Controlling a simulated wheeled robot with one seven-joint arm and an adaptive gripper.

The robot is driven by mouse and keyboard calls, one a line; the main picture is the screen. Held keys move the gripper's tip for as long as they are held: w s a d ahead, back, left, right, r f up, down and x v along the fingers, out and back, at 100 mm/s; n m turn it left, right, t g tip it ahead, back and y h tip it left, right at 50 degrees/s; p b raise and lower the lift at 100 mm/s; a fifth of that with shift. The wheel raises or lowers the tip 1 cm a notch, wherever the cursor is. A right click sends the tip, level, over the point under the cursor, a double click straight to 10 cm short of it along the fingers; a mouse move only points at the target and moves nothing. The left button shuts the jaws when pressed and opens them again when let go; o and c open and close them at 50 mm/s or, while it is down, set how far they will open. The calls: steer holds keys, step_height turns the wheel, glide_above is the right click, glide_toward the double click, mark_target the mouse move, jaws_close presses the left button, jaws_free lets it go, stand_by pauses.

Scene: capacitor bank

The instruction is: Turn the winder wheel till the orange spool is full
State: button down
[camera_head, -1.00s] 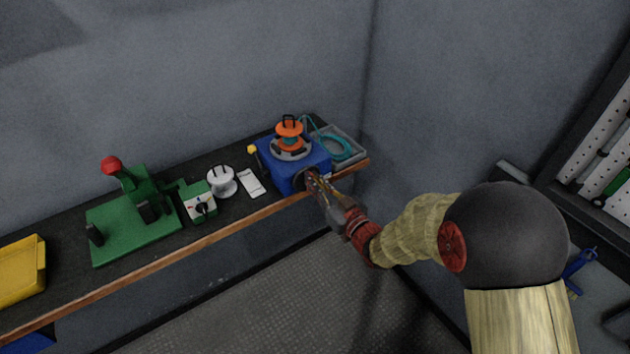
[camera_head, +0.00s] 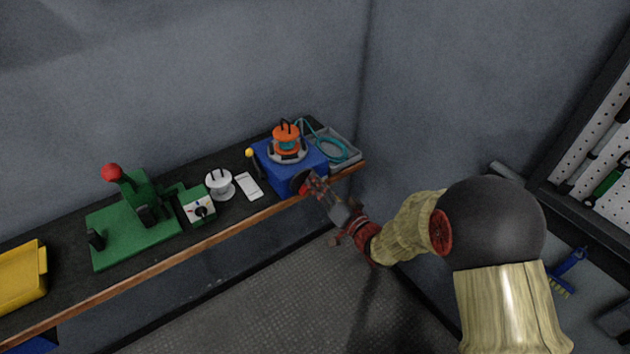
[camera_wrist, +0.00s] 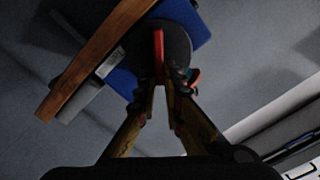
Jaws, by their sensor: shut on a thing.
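The blue winder (camera_head: 287,174) stands at the right end of the bench. The orange spool (camera_head: 286,138) sits on top of it, with a teal band around its middle. The dark winder wheel (camera_head: 300,181) is on the front face, partly hidden by my gripper (camera_head: 308,182). In the wrist view the dark round wheel (camera_wrist: 172,38) shows in front of the blue body. My gripper (camera_wrist: 163,78) is shut there on a red part of the wheel, between its fingertips.
A grey tray (camera_head: 350,162) with a teal coil (camera_head: 332,150) is right of the winder. A white card (camera_head: 249,186), a white spool (camera_head: 219,184), a green press (camera_head: 135,225) and a yellow bin (camera_head: 22,278) lie to the left. The wooden bench edge (camera_head: 190,240) runs along the front.

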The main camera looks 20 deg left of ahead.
steer(key=shift+w+d+f+m+p, duration=0.15)
steer(key=shift+f+m+p, duration=0.3)
steer(key=shift+m, duration=1.2)
steer(key=shift+w+d+f+m+p, duration=0.15)
steer(key=shift+m+p, duration=0.5)
steer(key=shift+m, duration=0.95)
steer(key=shift+w+d+f+m+p, duration=0.1)
steer(key=shift+f+m+p, duration=0.4)
steer(key=shift+m, duration=1.15)
steer(key=c, duration=1.9)
jaws_free()
steer(key=v, duration=1.2)
steer(key=shift+a, duration=0.1)
